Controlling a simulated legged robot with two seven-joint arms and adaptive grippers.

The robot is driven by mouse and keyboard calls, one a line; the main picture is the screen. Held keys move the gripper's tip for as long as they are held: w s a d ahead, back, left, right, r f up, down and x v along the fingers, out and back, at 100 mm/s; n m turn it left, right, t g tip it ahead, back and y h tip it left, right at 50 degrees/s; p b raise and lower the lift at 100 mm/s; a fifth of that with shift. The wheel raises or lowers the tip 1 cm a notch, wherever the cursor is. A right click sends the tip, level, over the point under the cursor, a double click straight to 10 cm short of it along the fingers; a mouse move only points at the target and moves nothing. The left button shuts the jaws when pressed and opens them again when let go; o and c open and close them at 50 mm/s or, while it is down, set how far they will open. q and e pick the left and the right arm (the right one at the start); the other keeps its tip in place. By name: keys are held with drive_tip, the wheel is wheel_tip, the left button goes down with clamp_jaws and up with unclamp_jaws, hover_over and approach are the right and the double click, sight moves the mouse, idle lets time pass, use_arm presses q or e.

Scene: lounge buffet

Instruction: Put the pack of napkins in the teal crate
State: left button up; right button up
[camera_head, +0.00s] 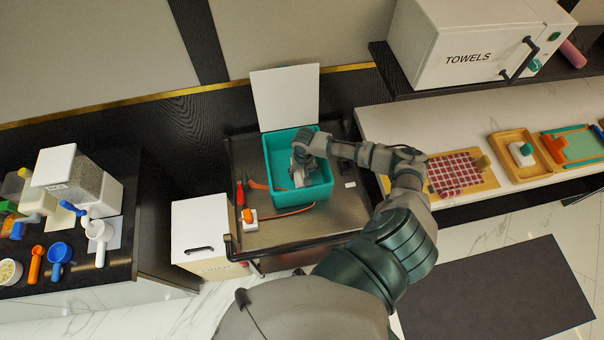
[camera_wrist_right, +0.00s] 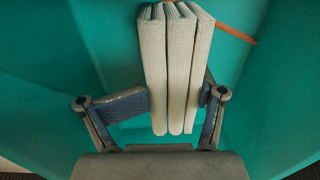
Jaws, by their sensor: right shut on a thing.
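The teal crate (camera_head: 316,194) stands on a dark metal cart top in the middle of the head view, with a white panel upright behind it. My right gripper (camera_head: 302,176) reaches down inside the crate. In the right wrist view my right gripper (camera_wrist_right: 178,100) is shut on the pack of napkins (camera_wrist_right: 176,60), a whitish stack of folded layers held upright between the fingers. Teal crate walls (camera_wrist_right: 60,70) surround it there. Whether the pack touches the crate floor cannot be told. In the head view the arm and gripper largely hide the pack. My left gripper is not in view.
The cart top (camera_head: 345,212) holds an orange-and-white item (camera_head: 248,216) and red-handled tool (camera_head: 240,193) left of the crate. A white bin (camera_head: 199,228) stands left of the cart. A counter with trays (camera_head: 518,150) is at right, below a TOWELS box (camera_head: 465,45).

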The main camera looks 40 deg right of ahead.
drive_tip(key=shift+f, duration=0.35)
drive_tip(key=shift+c, duration=0.6)
drive_tip(key=o, duration=1)
drive_tip(key=shift+a+r, duration=0.1)
drive_tip(key=shift+a, duration=0.1)
drive_tip(key=shift+c, duration=0.2)
drive_tip(key=o, duration=0.4)
drive_tip(key=shift+a, duration=0.15)
drive_tip(key=shift+o, duration=0.3)
drive_tip(key=shift+a+r, duration=0.1)
drive_tip(key=shift+a, duration=0.05)
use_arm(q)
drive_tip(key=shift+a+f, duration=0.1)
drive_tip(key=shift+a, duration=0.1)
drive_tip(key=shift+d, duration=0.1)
use_arm(e)
drive_tip(key=shift+d, duration=0.25)
